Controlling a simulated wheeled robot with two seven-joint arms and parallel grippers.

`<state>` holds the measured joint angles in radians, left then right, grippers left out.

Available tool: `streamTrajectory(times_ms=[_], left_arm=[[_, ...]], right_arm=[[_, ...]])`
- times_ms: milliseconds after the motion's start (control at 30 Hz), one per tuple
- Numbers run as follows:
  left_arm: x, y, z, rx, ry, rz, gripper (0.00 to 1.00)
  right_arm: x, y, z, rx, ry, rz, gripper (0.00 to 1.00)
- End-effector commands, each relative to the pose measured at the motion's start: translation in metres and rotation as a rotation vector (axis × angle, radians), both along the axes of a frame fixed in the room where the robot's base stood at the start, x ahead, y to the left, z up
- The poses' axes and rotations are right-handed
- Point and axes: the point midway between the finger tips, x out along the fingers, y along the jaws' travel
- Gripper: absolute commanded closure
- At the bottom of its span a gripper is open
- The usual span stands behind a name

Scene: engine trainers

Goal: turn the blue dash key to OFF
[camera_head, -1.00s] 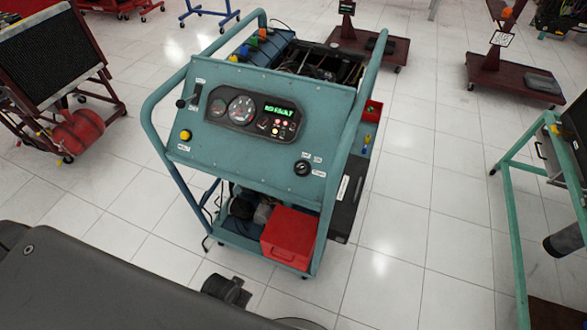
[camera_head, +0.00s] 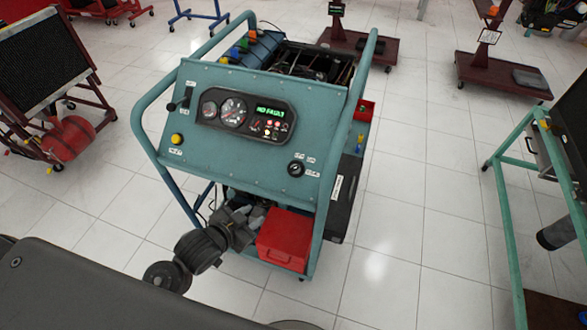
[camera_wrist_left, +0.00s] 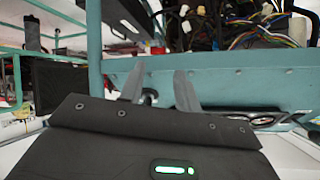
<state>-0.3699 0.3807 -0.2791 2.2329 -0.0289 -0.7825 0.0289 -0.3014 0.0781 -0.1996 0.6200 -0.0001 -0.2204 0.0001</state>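The blue-green engine trainer (camera_head: 190,85) stands ahead of me with its sloped dash panel (camera_head: 225,160) facing me. A round black key switch (camera_head: 296,168) sits at the panel's lower right, with small white labels around it. I cannot make out the key's colour or which label it points to. My left gripper (camera_head: 240,225) is in front of the trainer's lower bay, below and left of the switch, touching no key. My right gripper is not in view.
A red box (camera_head: 285,238) sits in the lower bay, right of my left gripper. A tubular frame (camera_head: 145,125) edges the trainer. Wiring (camera_wrist_left: 250,25) shows beyond the fingers in the wrist view. Gauges and a lit green display (camera_head: 271,112) are on the panel.

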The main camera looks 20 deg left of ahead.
Motion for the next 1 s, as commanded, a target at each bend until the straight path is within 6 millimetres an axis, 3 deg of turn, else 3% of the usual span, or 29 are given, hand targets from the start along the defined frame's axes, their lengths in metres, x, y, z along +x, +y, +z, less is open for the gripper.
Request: streamTrajectory(times_ms=[200, 400, 767, 1000], left_arm=[[0.043, -0.01, 0.027, -0.016, -0.298, -0.205, 0.67], [0.058, -0.011, 0.05, -0.051, -0.532, -0.399, 0.67], [0.059, -0.01, 0.061, -0.078, -0.622, -0.485, 0.67], [0.083, -0.029, 0.065, -0.078, -0.624, -0.482, 0.67]], right_arm=[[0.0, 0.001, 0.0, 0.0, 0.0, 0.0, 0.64], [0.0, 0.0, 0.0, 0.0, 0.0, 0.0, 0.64], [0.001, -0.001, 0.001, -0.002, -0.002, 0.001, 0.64], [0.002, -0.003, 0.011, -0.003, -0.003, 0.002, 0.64]])
